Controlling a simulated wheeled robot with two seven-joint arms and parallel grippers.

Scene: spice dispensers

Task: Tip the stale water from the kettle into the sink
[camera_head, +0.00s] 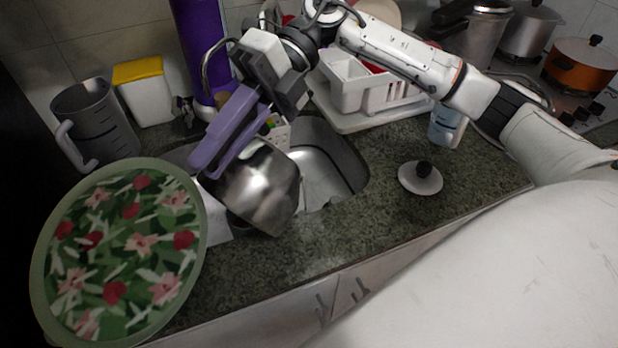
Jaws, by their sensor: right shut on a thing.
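A shiny metal kettle (262,190) with a purple handle (222,140) hangs tilted over the left part of the metal sink (325,178). My right gripper (254,95) is above the kettle, shut on its purple handle. The kettle's body covers part of the basin. I cannot see its inside or any water coming out. My left gripper is not in view.
The faucet (207,70) and a tall purple cylinder (202,30) stand behind the kettle. A floral tray (120,255) and grey jug (95,120) are left. A white rack (365,95) is behind the sink. A lid (420,178) lies on the counter at right.

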